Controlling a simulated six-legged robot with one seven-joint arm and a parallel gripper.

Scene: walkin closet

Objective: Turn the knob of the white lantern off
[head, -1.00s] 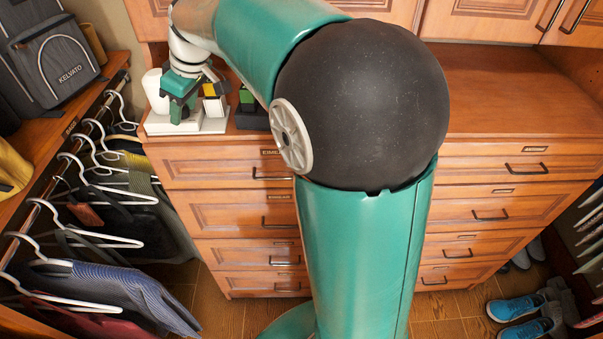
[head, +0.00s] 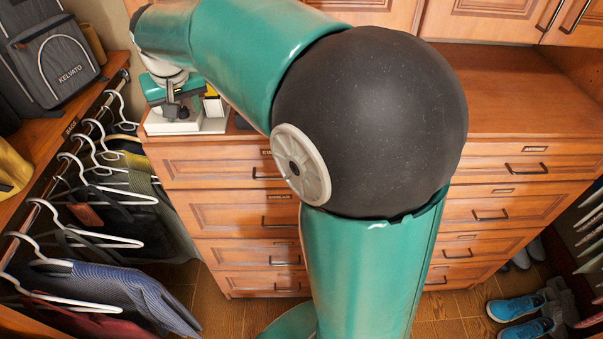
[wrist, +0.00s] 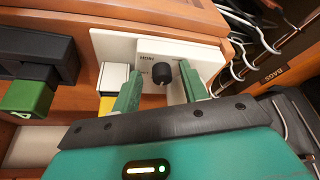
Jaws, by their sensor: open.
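The white lantern (wrist: 207,60) shows in the wrist view as a white block with dark lettering. Its round black knob (wrist: 161,75) faces the camera. My gripper (wrist: 160,76) is open, with one green finger on each side of the knob. I cannot tell whether either finger touches it. In the head view, my gripper (head: 172,106) is over the white base (head: 172,127) at the left end of the wooden dresser top. My arm and gripper hide most of the lantern there.
A black and green object (wrist: 32,88) stands to the left in the wrist view. A white and yellow item (wrist: 112,82) is close beside the left finger. Hanging clothes (head: 100,190) fill the left side. The dresser top (head: 510,90) is clear on the right.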

